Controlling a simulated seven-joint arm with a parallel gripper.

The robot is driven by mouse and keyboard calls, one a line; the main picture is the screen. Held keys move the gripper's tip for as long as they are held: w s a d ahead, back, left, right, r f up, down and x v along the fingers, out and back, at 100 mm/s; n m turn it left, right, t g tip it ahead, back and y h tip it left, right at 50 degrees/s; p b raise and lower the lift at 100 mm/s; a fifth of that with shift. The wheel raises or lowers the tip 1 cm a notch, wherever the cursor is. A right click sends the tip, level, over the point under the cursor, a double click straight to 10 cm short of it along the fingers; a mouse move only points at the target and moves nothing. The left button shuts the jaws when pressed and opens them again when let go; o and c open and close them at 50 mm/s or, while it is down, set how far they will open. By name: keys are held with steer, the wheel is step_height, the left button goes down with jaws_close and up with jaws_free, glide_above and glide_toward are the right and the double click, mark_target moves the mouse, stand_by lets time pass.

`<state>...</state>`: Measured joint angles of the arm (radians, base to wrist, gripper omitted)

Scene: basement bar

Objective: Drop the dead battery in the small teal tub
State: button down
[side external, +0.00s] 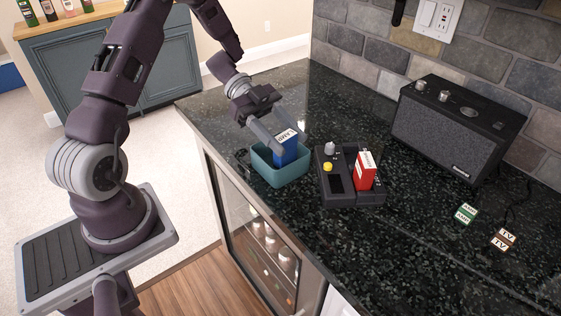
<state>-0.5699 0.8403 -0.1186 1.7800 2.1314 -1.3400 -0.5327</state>
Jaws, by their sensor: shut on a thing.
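My gripper (270,132) is shut on a blue block-shaped battery (286,152) with a white label on top that seems to read LAMP. The battery is upright, and its lower part is inside the opening of the small teal tub (283,179), hidden by the front wall. I cannot tell whether it touches the tub's floor. The tub stands on the dark counter near its front edge. A red battery (364,171) with a white label stands in a black device (350,196) right of the tub. No marking that I can read says which battery is dead.
The black device has a yellow button or light (327,167) and a grey knob (329,148). A black speaker (453,126) stands by the stone wall. The counter (320,100) behind the tub is clear.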

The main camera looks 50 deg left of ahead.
steer(key=c, duration=0.6)
jaws_free()
